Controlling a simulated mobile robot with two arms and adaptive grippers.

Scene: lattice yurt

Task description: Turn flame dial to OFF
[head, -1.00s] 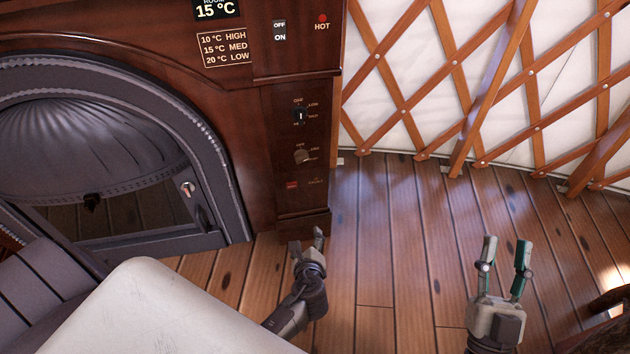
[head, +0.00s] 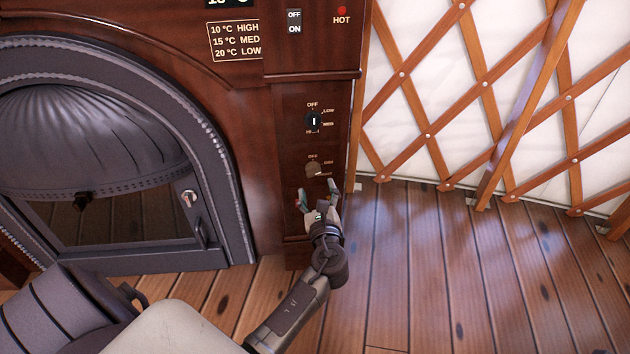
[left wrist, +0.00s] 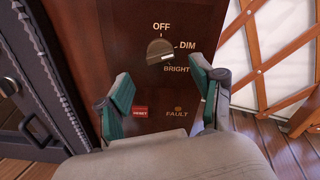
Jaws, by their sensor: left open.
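The lower dial (head: 314,169) on the dark wood side panel is a grey-brown knob. The left wrist view shows this knob (left wrist: 160,51) with labels OFF, DIM and BRIGHT around it; its pale mark points to the lower right, toward BRIGHT. A black upper dial (head: 314,121) has OFF, LOW and MED labels, its white mark near vertical. My left gripper (head: 319,192) is open and empty, just below the lower dial and apart from it. In the left wrist view the knob lies beyond and between the two fingertips (left wrist: 163,90). My right gripper is out of view.
Below the lower dial are a red RESET button (left wrist: 140,111) and a FAULT light (left wrist: 178,110). An OFF/ON switch (head: 294,22) and a red HOT light (head: 341,11) are higher up. The arched stove door (head: 205,215) stands left; lattice wall (head: 430,135) right. The wood floor (head: 440,270) is clear.

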